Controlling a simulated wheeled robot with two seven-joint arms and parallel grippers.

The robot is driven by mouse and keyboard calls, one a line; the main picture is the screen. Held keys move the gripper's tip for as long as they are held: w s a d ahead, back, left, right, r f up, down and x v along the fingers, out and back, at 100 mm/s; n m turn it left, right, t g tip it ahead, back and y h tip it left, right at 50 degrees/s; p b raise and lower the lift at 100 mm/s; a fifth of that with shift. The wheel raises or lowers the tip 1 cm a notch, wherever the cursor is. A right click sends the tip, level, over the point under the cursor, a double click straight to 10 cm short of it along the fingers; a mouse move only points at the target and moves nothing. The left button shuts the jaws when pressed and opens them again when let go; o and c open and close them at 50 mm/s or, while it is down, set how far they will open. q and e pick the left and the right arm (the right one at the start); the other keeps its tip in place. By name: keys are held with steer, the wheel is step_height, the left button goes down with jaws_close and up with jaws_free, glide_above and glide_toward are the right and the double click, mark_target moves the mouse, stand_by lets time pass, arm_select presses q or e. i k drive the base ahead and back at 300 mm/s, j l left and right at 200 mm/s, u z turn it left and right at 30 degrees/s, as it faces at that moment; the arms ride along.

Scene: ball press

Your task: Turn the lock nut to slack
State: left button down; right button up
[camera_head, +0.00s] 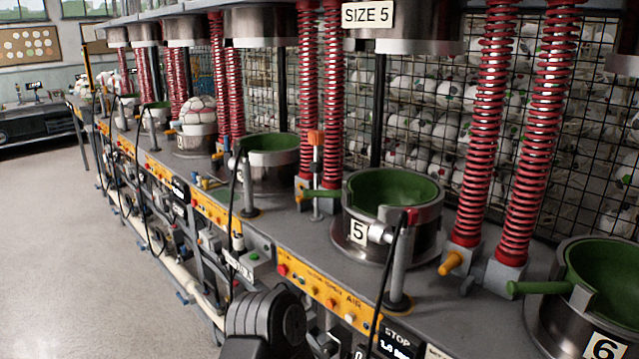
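I cannot tell for sure which part is the lock nut. At station 5, a green-lined metal cup (395,192) stands on the grey bench with a number 5 plate (358,232) on its front. A silver fitting (381,233) sticks out beside the plate, near a post with a black hose (396,262). An orange-topped silver rod (316,165) stands left of the cup. An orange knob (452,263) is at its right, by the spring foot. A dark grey link of my arm (266,318) shows at the bottom. Neither gripper shows.
Red spring columns (487,130) rise behind the bench. A cup numbered 6 (606,290) is at the right edge, with a green handle (538,288) toward station 5. A yellow control panel (325,292) runs along the bench front. Open floor (70,240) lies left.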

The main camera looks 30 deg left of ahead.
mark_target(317, 168)
steer(key=j+z, duration=0.1)
steer(key=j, duration=0.35)
steer(key=k+j+z, duration=0.1)
steer(key=j, duration=0.4)
steer(key=j+z, duration=0.15)
steer(key=j, duration=0.3)
steer(key=k+j+z, duration=0.1)
steer(key=j, duration=0.35)
steer(key=k+j+z, duration=0.1)
steer(key=j, duration=0.35)
steer(key=k+j+z, duration=0.1)
steer(key=j, duration=0.35)
